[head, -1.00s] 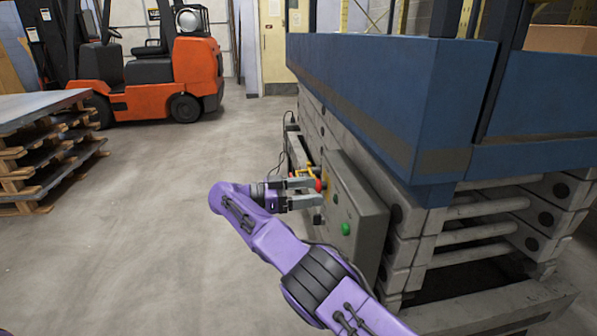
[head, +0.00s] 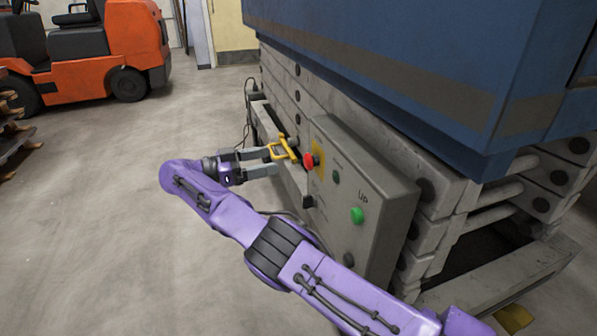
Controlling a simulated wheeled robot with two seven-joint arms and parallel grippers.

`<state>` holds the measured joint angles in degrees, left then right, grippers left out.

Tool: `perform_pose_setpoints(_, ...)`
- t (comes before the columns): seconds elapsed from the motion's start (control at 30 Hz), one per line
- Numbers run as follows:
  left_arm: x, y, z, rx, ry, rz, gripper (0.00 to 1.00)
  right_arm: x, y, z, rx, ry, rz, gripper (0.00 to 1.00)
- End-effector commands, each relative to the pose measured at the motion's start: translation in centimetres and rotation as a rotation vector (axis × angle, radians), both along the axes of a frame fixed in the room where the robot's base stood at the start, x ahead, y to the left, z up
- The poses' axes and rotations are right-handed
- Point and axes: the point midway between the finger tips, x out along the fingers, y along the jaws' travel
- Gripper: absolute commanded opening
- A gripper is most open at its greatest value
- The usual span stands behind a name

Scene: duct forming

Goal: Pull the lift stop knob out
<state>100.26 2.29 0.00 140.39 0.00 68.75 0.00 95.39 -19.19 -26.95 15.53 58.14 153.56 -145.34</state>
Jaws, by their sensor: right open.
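The red stop knob (head: 310,160) sits on a yellow backing plate on the side of the grey lift control box (head: 385,190). My right gripper (head: 279,161) is open and empty, to the left of the knob, with its fingers pointing at the box. A visible gap separates the fingertips from the knob. A yellow bracket-like part (head: 287,146) shows at the fingertips; I cannot tell whether they touch it. My left gripper is not in view.
A green UP button (head: 357,215), a small dark green button (head: 336,177) and a black knob (head: 349,259) are on the box. The blue lift platform (head: 400,70) overhangs above. An orange forklift (head: 100,50) stands at the far left. The floor between is clear.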

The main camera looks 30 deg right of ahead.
Motion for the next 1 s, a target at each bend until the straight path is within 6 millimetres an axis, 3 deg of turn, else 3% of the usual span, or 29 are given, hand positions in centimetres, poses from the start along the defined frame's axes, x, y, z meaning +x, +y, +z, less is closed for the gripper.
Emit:
perform_pose_setpoints(0.03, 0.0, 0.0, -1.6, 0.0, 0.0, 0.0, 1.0, 0.0, 0.0, -1.5, 0.001, 0.0, 0.0, 0.75)
perform_pose_setpoints(0.17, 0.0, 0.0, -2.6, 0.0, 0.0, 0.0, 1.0, -0.1, -0.1, -2.5, 0.0, 0.001, -0.002, 0.75)
perform_pose_setpoints(0.57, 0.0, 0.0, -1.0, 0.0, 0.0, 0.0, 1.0, -0.7, -2.7, -2.0, 0.002, 0.006, -0.003, 0.75)
perform_pose_setpoints(0.8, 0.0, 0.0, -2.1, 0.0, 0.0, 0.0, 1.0, -1.9, -7.8, -2.5, 0.003, 0.003, -0.006, 0.75)
perform_pose_setpoints(1.0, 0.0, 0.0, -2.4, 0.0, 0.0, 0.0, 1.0, -2.4, -10.0, -2.4, 0.0, 0.002, -0.003, 0.75)
